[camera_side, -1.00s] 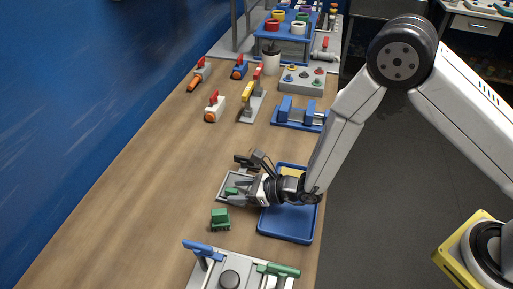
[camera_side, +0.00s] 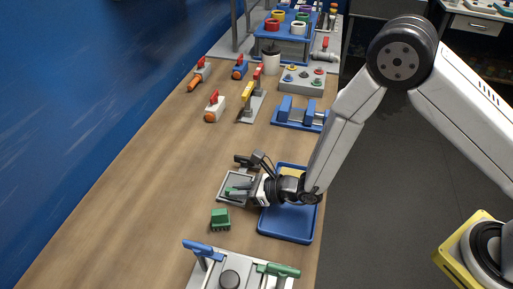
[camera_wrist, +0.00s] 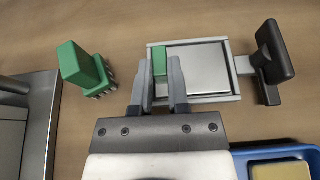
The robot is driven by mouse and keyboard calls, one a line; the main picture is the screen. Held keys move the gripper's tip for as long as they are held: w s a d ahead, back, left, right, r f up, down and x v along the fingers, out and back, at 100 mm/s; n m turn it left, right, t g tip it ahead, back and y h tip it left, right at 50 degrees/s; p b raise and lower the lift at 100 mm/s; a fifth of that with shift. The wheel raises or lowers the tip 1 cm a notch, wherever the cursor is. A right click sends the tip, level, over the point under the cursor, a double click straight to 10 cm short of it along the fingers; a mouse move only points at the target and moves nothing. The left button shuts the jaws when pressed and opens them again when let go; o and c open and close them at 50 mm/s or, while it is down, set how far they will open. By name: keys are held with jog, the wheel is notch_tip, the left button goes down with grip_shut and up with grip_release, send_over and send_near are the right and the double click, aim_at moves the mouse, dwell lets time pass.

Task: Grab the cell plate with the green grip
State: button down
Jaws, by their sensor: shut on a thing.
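My gripper (camera_wrist: 163,85) is shut on the green grip (camera_wrist: 160,62), which sits between its two fingers. The grip is at the left side of a flat, shiny cell plate (camera_wrist: 200,70) lying in a grey rectangular frame on the table. In the side view my gripper (camera_side: 238,190) is low over this frame (camera_side: 222,200), with the green grip partly hidden by the fingers. The plate looks flat in the frame. Whether the grip joins the plate directly is hard to see.
A black handle (camera_wrist: 272,60) stands at the frame's right end. A separate green block with grey prongs (camera_wrist: 85,70) stands to the left. A blue tray (camera_side: 290,228) with a yellow sponge-like block lies under my wrist.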

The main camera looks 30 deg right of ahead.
jog(key=shift+r, duration=0.15)
notch_tip(320, 180, up, 10)
dwell(0.8)
dwell(0.6)
